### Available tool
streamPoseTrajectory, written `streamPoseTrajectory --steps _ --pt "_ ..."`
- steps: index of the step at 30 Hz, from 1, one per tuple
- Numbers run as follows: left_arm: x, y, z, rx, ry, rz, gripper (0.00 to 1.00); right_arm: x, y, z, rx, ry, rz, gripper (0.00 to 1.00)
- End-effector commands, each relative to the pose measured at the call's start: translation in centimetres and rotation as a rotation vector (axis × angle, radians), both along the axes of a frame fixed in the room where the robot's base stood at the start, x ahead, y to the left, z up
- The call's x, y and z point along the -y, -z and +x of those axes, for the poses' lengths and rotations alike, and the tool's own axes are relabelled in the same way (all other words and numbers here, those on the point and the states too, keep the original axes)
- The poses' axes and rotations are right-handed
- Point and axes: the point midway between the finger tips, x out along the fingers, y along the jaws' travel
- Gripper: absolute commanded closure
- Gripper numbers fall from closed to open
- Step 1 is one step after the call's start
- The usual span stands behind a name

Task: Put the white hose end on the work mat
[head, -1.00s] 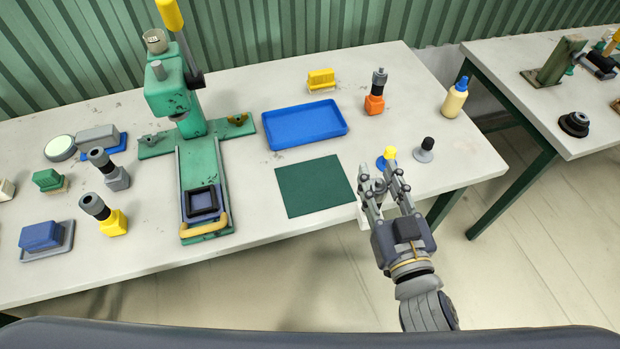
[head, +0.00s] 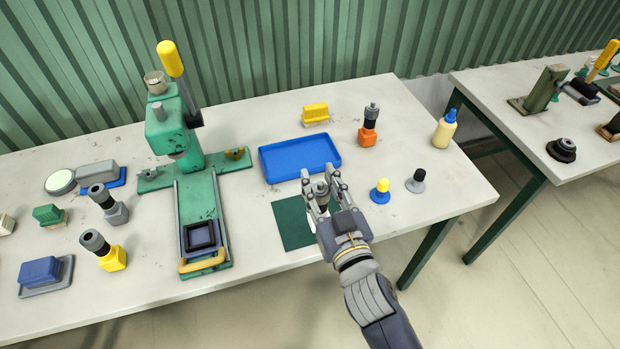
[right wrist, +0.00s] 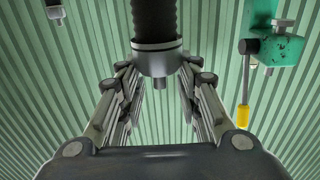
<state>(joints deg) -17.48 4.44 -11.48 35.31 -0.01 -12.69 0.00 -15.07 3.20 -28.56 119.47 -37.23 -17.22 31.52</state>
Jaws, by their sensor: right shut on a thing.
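The white hose end (head: 320,187) is between the fingers of my right gripper (head: 321,180). Its grey cap shows in the head view, with a bit of white below, mostly hidden by the gripper. In the right wrist view its black ribbed hose and grey collar (right wrist: 157,58) show between the fingers. My right gripper is shut on it, over the right part of the dark green work mat (head: 290,224). The mat lies flat near the table's front edge, partly covered by the gripper. I cannot tell whether the hose end touches the mat. My left gripper is out of view.
A blue tray (head: 300,158) lies behind the mat. An orange hose end (head: 368,135), a blue-and-yellow piece (head: 380,190) and a grey-and-black piece (head: 416,180) stand to the right. The green press (head: 175,130) stands left. The mat's left part is bare.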

Motion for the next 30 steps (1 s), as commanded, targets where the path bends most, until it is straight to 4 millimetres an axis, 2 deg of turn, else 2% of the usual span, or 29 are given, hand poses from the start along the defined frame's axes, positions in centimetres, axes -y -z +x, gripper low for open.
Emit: streamPoseTrajectory --steps 3,9,14,22,30 --pt "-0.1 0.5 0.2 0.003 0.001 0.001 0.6 -1.1 0.1 2.5 0.007 0.0 0.001 1.0" --pt "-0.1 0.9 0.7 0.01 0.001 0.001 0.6 -2.0 0.3 4.5 0.004 0.0 0.001 1.0" --pt "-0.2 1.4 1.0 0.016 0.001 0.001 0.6 -2.1 1.0 4.7 0.003 0.0 0.002 1.0" --pt "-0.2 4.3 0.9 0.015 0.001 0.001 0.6 -2.1 3.9 4.7 0.003 -0.001 0.001 1.0" --pt "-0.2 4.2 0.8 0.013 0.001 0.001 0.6 -2.1 3.8 4.7 0.003 -0.001 0.001 1.0"
